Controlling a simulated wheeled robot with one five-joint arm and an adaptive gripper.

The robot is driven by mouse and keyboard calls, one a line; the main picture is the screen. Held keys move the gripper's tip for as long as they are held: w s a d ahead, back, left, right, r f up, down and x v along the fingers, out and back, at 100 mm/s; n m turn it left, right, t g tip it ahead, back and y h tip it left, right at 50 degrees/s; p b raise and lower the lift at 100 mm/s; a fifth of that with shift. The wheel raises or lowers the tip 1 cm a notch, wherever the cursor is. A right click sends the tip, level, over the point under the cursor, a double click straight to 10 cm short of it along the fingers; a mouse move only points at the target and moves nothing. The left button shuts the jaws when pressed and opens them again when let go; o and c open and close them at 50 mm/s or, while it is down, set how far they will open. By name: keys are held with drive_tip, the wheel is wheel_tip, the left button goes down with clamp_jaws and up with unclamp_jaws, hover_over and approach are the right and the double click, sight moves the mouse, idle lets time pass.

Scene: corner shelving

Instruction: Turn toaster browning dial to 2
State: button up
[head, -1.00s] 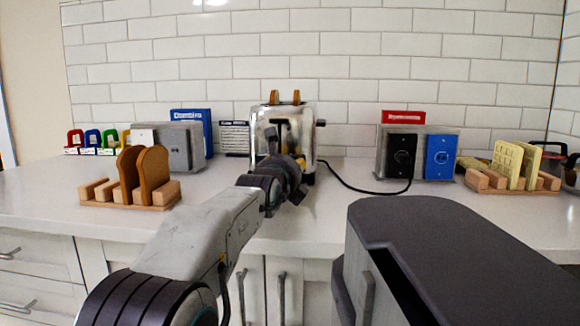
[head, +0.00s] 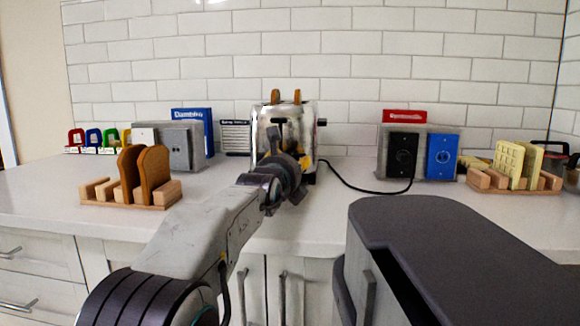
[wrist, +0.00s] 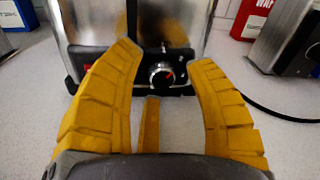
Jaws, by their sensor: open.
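The chrome toaster (head: 258,118) stands on the counter with two brown slices (head: 285,97) in its top. In the wrist view its front (wrist: 95,25) fills the upper middle. The browning dial (wrist: 161,75), a small round knob with a silver face and a red mark, sits low on a black panel; its setting is too small to read. My gripper (wrist: 165,78) is open, its yellow fingers spread left and right of the dial, apart from it and holding nothing. In the head view my gripper (head: 290,162) hides the toaster's lower front.
A wooden rack with brown bread (head: 150,180) stands at left, and one with pale slices (head: 505,165) at right. A grey box with black and blue plates (head: 403,155) stands right of the toaster. A black cord (head: 345,187) runs between. The counter front is mostly clear.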

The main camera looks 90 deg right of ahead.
drive_tip(key=shift+v, duration=6.05)
drive_tip(key=shift+s, duration=0.1)
drive_tip(key=shift+c, duration=0.3)
